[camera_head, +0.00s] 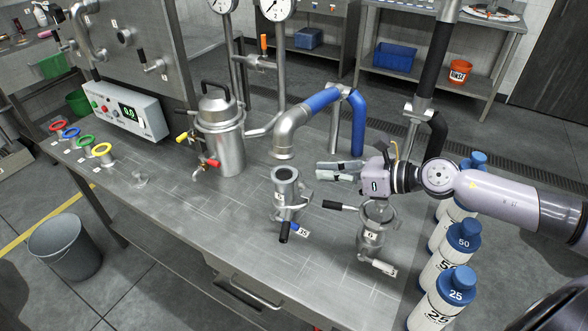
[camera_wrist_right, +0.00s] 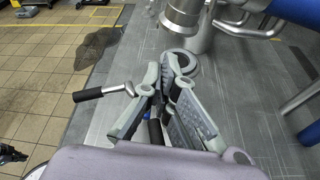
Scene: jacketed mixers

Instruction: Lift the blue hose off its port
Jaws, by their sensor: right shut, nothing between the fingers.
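The blue hose (camera_head: 322,100) arches over the bench and ends in a metal elbow (camera_head: 285,140) that opens downward. The elbow hangs above a metal port (camera_head: 285,175) tagged 15, with a visible gap between them. In the wrist view the elbow (camera_wrist_right: 180,20) also sits apart from the port's round top (camera_wrist_right: 184,62). My right gripper (camera_head: 322,172) is to the right of the port, pointing left, with its fingers together and empty. It fills the middle of the wrist view (camera_wrist_right: 166,72) and partly hides the port there. My left gripper is not in view.
A second port (camera_head: 378,215) with a black-handled clamp stands below my right gripper. White bottles with blue caps (camera_head: 463,235) line the right edge. A steel vessel (camera_head: 218,130) with red and yellow valve handles stands left. The bench's front left is mostly clear.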

